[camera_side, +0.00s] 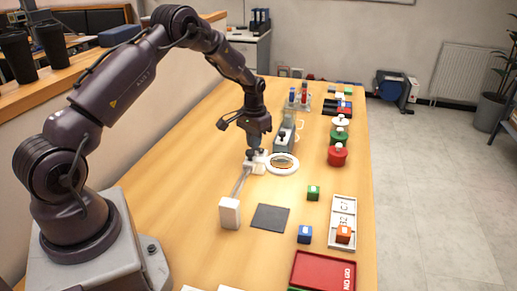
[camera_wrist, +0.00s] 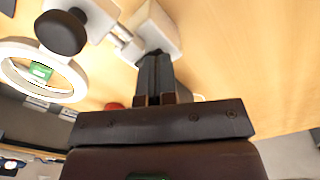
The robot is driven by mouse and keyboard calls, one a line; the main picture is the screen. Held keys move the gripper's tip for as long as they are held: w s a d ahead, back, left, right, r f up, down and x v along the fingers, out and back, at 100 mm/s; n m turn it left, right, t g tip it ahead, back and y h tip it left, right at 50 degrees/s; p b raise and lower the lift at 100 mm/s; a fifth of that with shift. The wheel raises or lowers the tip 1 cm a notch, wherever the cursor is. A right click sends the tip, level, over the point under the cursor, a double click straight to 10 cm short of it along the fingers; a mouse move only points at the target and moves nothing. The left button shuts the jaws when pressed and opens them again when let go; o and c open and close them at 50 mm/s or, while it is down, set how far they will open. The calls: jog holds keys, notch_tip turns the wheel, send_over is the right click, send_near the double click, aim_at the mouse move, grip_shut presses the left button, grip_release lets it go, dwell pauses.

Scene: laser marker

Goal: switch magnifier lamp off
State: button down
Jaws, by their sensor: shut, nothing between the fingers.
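The magnifier lamp has a white ring head (camera_side: 283,172) with a lens, a thin jointed arm and a white upright base (camera_side: 230,214) on the table. In the wrist view the ring (camera_wrist: 72,92) is at the left, beside a white housing with a round black knob (camera_wrist: 63,33). My gripper (camera_side: 254,159) points down just left of the ring, over the lamp's head joint. In the wrist view my gripper (camera_wrist: 154,62) is shut and empty, its tips at or very near a white block (camera_wrist: 158,28) of the lamp. I cannot tell contact, or whether the lamp is lit.
A red tray (camera_side: 322,272) is at the front edge. Red, green and white lidded pots stand right of the lamp. A grey device (camera_side: 285,138) stands behind it.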

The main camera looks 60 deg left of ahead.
jog(key=shift+f, duration=0.35)
jog(key=shift+r, duration=3.55)
